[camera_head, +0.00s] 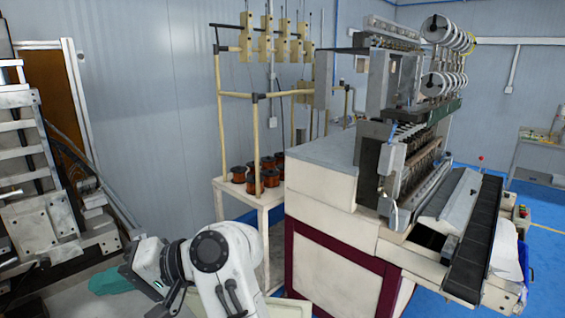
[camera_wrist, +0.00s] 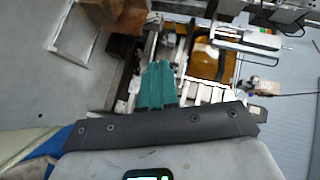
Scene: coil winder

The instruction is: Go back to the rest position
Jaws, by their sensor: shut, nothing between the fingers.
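My white arm (camera_head: 225,258) rises from the bottom of the head view and bends to the left. My gripper (camera_head: 138,268) is at its left end, low in the picture, shut and empty. A dark grey bar with bolts (camera_wrist: 165,130) and a pale grey surface fill the lower part there.
Grey machinery (camera_head: 45,220) stands at left. A cream rack (camera_head: 262,207) with several copper spools stands behind the arm. Blue floor (camera_head: 547,265) is open at right.

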